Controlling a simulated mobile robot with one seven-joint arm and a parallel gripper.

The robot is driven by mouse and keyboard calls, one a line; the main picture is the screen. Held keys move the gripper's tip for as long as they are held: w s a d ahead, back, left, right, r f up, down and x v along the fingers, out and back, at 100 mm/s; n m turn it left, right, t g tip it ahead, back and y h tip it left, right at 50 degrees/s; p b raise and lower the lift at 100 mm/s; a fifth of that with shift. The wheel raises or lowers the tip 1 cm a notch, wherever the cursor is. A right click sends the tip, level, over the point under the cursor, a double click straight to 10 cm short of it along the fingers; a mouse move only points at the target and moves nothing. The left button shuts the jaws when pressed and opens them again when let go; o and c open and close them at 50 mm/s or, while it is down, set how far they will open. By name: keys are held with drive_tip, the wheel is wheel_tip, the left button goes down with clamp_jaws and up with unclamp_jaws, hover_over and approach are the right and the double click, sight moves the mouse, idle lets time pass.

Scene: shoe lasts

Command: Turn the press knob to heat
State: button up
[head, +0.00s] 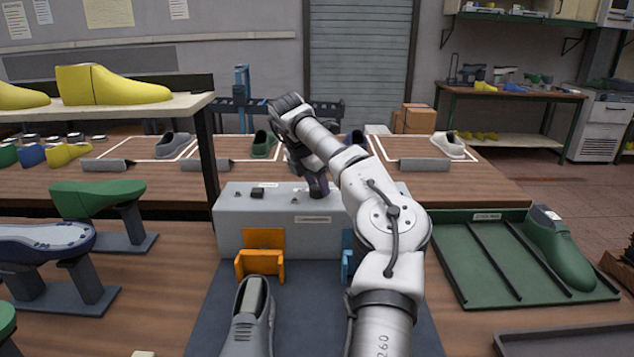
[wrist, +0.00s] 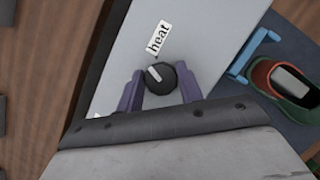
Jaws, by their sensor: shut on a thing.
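The press knob (wrist: 160,78) is round and black with a white pointer line. In the wrist view the pointer aims up and to the left, while the white "heat" label (wrist: 159,38) lies just above the knob, slightly right of that line. My gripper (wrist: 160,86) has its two purple fingers on opposite sides of the knob, shut on it. In the head view my gripper (head: 318,186) is down at the top of the grey press box (head: 262,232), and the knob is hidden there.
Orange (head: 260,258) and blue (head: 347,262) holders stand before the box. A green tray (head: 458,262) with a green last (head: 558,250) is at right. A shelf (head: 110,107) with yellow lasts stands left.

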drive_tip(key=shift+r+m+g+h+p, duration=0.15)
drive_tip(key=shift+m+p, duration=0.2)
drive_tip(key=shift+m, duration=0.25)
drive_tip(key=shift+r+m+g+h+p, duration=0.15)
drive_tip(key=shift+m+p, duration=0.15)
drive_tip(key=shift+m, duration=0.3)
drive_tip(key=shift+f+m+g+p, duration=0.15)
drive_tip(key=shift+m+g+p, duration=0.25)
drive_tip(key=shift+m+p, duration=0.5)
drive_tip(key=shift+m, duration=0.3)
drive_tip(key=o, duration=1)
drive_tip(key=shift+f, duration=0.1)
drive_tip(key=p+v, duration=0.3)
drive_tip(key=v, duration=1)
drive_tip(key=shift+a+r, duration=0.3)
drive_tip(key=shift+r, duration=0.05)
